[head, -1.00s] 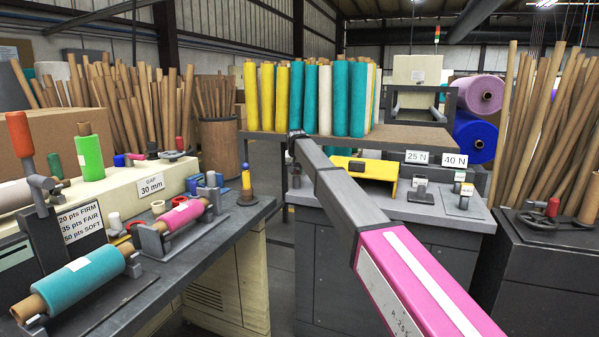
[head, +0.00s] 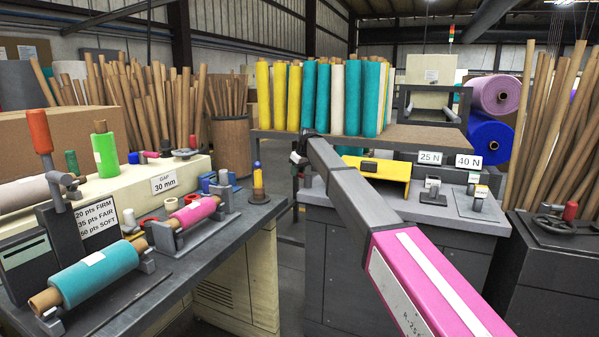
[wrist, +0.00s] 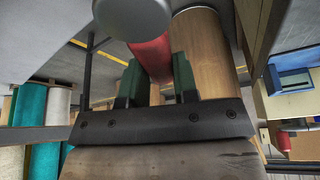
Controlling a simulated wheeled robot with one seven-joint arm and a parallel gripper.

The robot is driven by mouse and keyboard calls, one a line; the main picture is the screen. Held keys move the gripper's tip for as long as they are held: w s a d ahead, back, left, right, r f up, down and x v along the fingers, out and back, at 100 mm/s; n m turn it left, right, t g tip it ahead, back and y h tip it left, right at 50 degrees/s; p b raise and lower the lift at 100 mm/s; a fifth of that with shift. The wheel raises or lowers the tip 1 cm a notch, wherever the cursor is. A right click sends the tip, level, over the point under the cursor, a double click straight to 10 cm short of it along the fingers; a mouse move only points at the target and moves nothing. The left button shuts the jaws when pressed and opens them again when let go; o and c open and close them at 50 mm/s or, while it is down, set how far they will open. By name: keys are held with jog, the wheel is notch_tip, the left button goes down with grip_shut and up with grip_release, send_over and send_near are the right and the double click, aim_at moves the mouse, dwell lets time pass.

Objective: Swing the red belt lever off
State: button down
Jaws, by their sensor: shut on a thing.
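In the wrist view, my gripper (wrist: 158,78) is shut on a red handle (wrist: 151,54), which lies between its two green finger pads. A round grey end piece (wrist: 132,14) covers the near part of the handle. A brown tube (wrist: 203,52) stands close behind it. In the head view my arm reaches from the lower right toward the middle, and its far end hides the grip and the red handle. A separate red-gripped upright lever (head: 40,132) stands at the far left, apart from my gripper.
A grey bench (head: 215,247) on the left carries a teal roll (head: 96,273) and a pink roll (head: 195,212). Teal, yellow and white rolls stand on a shelf behind my arm. A yellow bracket (head: 385,176) sits just right of my arm. Floor shows between the benches.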

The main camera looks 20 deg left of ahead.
aim_at(304, 174)
jog(key=shift+s+n, duration=0.25)
jog(key=shift+n, duration=0.15)
jog(key=c, duration=0.9)
grip_release()
jog(key=shift+r, duration=0.1)
jog(key=v, duration=1)
jog(key=shift+d+r, duration=0.15)
jog(key=shift+r, duration=0.15)
